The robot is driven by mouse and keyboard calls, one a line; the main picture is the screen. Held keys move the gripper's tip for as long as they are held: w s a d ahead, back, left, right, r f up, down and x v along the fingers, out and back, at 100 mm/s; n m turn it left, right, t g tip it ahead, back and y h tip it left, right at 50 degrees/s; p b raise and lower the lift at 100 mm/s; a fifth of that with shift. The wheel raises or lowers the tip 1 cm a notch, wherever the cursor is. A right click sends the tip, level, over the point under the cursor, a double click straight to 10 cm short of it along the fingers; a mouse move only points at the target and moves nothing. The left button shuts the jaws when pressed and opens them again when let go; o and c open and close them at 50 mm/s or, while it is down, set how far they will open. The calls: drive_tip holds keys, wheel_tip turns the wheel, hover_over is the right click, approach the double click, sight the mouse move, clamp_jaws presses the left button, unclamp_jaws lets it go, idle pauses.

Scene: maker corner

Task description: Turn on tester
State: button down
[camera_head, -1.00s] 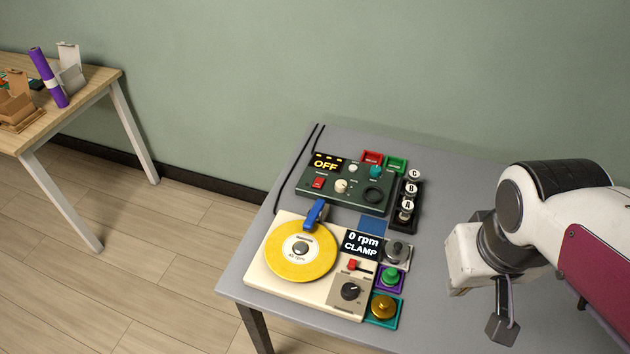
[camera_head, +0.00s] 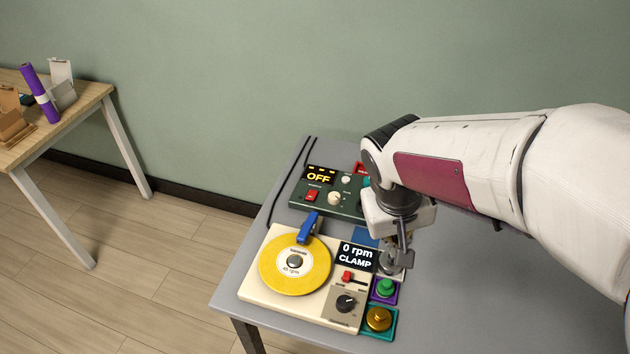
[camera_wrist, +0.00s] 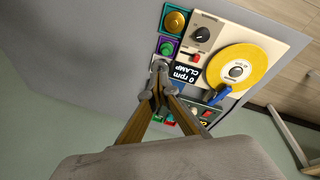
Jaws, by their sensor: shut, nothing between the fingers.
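The tester appears to be the dark green box (camera_head: 350,208) at the back of the grey table. Its display (camera_head: 320,176) reads OFF, and a red switch (camera_head: 311,195) and white knobs (camera_head: 334,198) sit on its panel. My arm hides its right part. My gripper (camera_head: 396,264) points down, shut and empty, to the right of the "0 rpm CLAMP" display, over or close to a grey knob. In the wrist view the shut fingertips (camera_wrist: 159,88) lie by that grey knob (camera_wrist: 160,65); contact cannot be told. The tester is mostly hidden behind the fingers there.
In front of the tester is a cream turntable unit (camera_head: 256,287) with a yellow disc (camera_head: 280,275) and blue clamp (camera_head: 307,228). A green button (camera_head: 386,287) and gold button (camera_head: 379,317) stand at its right. The table's right side (camera_head: 500,310) is bare.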

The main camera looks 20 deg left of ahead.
drive_tip(key=w+a+f+t, duration=0.1)
drive_tip(key=w+a+f, duration=0.2)
drive_tip(key=w+a, duration=0.2)
drive_tip(key=w+a+f+m+t, duration=0.1)
drive_tip(key=w+a+f, duration=0.2)
drive_tip(key=a, duration=0.6)
drive_tip(key=w+a+f+m+t, duration=0.1)
drive_tip(key=w+a+f, duration=0.3)
drive_tip(key=w+a, duration=0.3)
drive_tip(key=shift+a+t+y, duration=0.3)
drive_tip(key=shift+a+t, duration=0.1)
drive_tip(key=shift+a, duration=0.15)
drive_tip(key=w+a+r+m+t, duration=0.1)
drive_tip(key=w+a+r+m, duration=0.1)
drive_tip(key=w+r+m, duration=0.1)
drive_tip(key=shift+a+r+y, duration=0.1)
drive_tip(key=shift+a+y, duration=0.3)
hover_over(311, 195)
drive_tip(key=s, duration=0.2)
wheel_tip(311, 195, down, 8)
drive_tip(key=shift+f, duration=0.1)
drive_tip(key=shift+s+f, duration=0.15)
drive_tip(key=shift+f, duration=0.35)
drive_tip(key=shift+s+f, duration=0.15)
drive_tip(key=shift+f, duration=1.15)
